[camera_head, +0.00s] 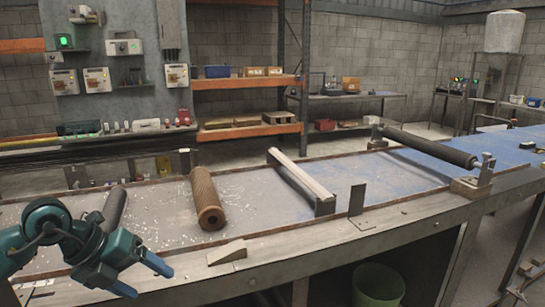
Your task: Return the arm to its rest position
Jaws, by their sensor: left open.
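My left gripper (141,277) is at the lower left in the head view, over the bench's front edge. Its blue fingertips are spread apart, with nothing between them. The brown mesh tube (207,196) lies on the bench top, right of and behind the gripper, clear of it. A dark grey cylinder (115,207) lies on the bench just behind my left arm, which may hide its near end. My right gripper is not in view.
The bench (250,207) has a raised rim. A metal bar (301,181) lies across it, near an upright plate (357,199). A wedge (227,252) sits on the front ledge. A black roller (430,146) is mounted at the right. A green bin (378,286) stands below.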

